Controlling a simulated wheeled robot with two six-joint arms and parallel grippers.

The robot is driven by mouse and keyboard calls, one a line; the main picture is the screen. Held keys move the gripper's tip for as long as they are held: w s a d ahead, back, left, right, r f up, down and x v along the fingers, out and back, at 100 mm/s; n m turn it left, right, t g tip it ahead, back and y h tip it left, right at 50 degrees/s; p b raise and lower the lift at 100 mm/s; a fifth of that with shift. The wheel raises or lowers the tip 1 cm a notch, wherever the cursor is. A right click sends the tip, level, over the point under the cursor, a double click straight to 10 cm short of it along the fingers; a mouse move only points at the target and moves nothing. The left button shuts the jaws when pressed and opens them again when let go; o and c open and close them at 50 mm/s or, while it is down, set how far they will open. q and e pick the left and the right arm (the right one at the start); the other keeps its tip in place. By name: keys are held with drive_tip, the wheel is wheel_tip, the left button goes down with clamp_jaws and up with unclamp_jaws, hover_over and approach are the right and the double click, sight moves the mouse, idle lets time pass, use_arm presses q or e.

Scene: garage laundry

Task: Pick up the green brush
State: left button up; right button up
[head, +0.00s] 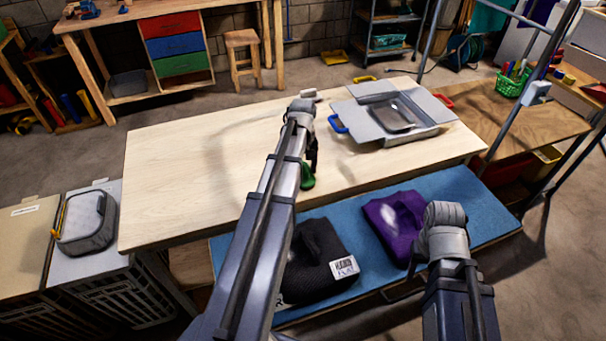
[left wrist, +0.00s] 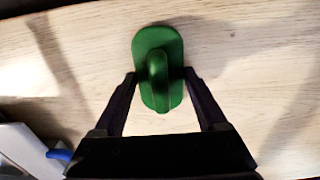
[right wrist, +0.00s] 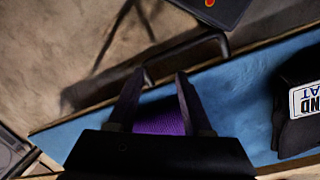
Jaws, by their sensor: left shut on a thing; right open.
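The green brush (head: 307,177) is at the front part of the light wooden table, partly hidden by my left arm in the head view. In the left wrist view the brush (left wrist: 157,45) has a rounded base with a raised grip. My left gripper (left wrist: 160,78) is shut on it, one finger on each side. Whether the brush touches the tabletop is hard to tell. My right gripper (right wrist: 160,82) is open and empty, above the blue bench top near the folded purple cloth (right wrist: 158,116).
A grey open case (head: 435,134) with blue, red and yellow handles lies at the table's right end. The table's left half (head: 170,165) is clear. A black folded garment (head: 318,260) and the purple cloth (head: 392,220) lie on the blue bench (head: 470,195) in front.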

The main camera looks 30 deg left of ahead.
sight(303, 166)
use_arm(q)
drive_tip(key=c, duration=0.8)
drive_tip(key=shift+r, duration=0.15)
wheel_tip(303, 166, up, 10)
drive_tip(key=p, duration=1)
drive_tip(key=o, duration=0.8)
drive_tip(key=c, duration=0.5)
